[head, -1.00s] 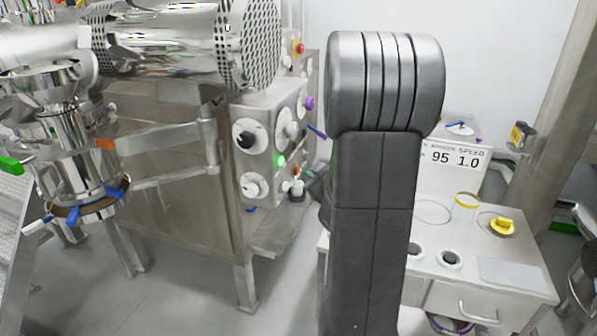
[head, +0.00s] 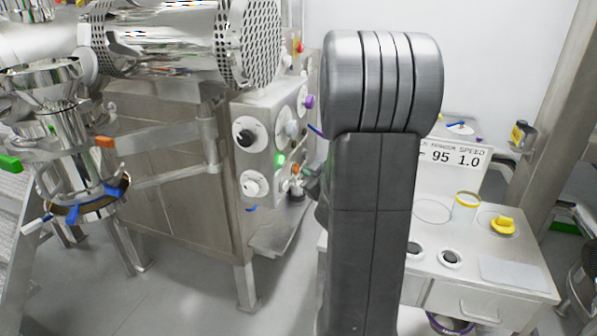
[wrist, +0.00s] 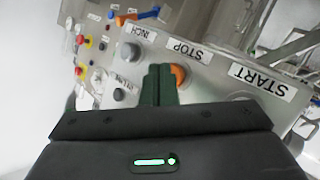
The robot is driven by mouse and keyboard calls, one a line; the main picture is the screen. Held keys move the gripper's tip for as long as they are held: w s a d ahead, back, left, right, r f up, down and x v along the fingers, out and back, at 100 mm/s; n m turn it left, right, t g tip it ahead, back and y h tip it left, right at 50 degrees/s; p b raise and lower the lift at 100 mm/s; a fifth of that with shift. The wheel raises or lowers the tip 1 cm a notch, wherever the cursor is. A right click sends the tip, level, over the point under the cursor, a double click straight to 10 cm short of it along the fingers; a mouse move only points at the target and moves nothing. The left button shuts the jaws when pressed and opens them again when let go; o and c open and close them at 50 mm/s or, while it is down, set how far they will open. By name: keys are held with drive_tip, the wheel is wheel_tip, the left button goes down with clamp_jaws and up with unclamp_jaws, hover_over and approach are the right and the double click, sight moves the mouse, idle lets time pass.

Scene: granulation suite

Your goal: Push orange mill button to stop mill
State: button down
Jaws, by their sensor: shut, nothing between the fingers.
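The orange mill button (wrist: 179,74) sits on the grey control panel below the upside-down STOP label (wrist: 188,51) in the wrist view. In the head view the orange button (head: 296,168) is small, beside a green light (head: 280,160). My gripper (wrist: 160,72) is shut and empty. Its dark green fingertips overlap the left side of the button in the wrist view; I cannot tell whether they touch it. In the head view my gripper (head: 312,184) is close to the panel's right side, partly hidden by my arm.
A START label (wrist: 262,82) lies right of the button. Grey buttons (wrist: 130,51) and (wrist: 120,94) stand to its left. The mill drum (head: 165,45) is above the panel. A white table (head: 512,266) stands at the right; floor between is clear.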

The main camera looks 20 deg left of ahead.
drive_tip(key=shift+a, duration=0.5)
idle(0.8)
drive_tip(key=shift+d, duration=0.9)
drive_tip(key=d+p, duration=0.1)
drive_tip(key=d, duration=0.4)
drive_tip(key=shift+s+p, duration=0.1)
drive_tip(key=shift+p, duration=0.25)
drive_tip(key=shift+a, duration=0.1)
idle(0.3)
drive_tip(key=shift+d+p, duration=0.9)
drive_tip(key=shift+d, duration=1.1)
